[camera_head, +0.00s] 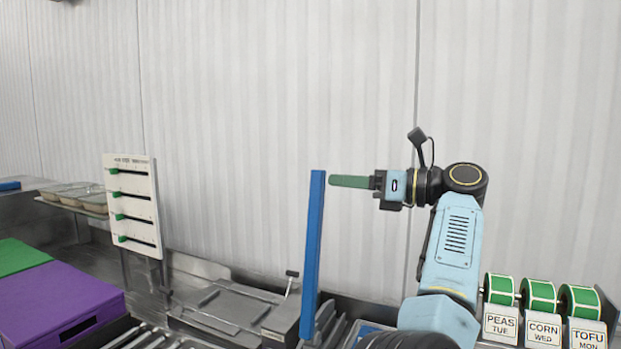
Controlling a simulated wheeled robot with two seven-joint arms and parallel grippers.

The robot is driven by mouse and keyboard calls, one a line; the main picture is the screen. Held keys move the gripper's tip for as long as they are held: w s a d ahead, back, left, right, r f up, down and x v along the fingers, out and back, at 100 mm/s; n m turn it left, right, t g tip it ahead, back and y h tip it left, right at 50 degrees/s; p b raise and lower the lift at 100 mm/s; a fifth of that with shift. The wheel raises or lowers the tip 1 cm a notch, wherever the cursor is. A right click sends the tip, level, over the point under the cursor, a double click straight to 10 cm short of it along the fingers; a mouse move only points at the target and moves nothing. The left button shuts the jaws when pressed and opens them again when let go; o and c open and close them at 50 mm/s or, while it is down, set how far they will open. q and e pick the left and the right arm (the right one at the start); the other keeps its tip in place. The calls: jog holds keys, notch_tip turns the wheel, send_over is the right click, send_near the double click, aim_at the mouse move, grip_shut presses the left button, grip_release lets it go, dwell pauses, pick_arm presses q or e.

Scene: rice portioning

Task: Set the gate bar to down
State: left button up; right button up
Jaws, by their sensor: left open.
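The gate bar (312,255) looks to be the tall blue bar in the middle of the head view. It stands upright, its top leaning very slightly right, and its lower end is beside the conveyor. My left gripper (334,181) is at the right of the bar's top, with its green fingers level and pointing left at it. A narrow gap shows between the fingertips and the bar; the difference in depth is hard to tell. The gripper is open and empty, seen from the side, so its fingers overlap. My right gripper is not in view.
Label rolls with signs (540,328) stand at the lower right, near my arm. A white board with green sliders (146,182) stands at the left, before shelved trays (93,202). A purple box (55,300) is lower left.

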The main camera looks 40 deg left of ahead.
aim_at(324, 179)
pick_arm(q)
jog(key=p+x, duration=0.1)
jog(key=x, duration=0.7)
jog(key=shift+c, duration=0.4)
grip_shut()
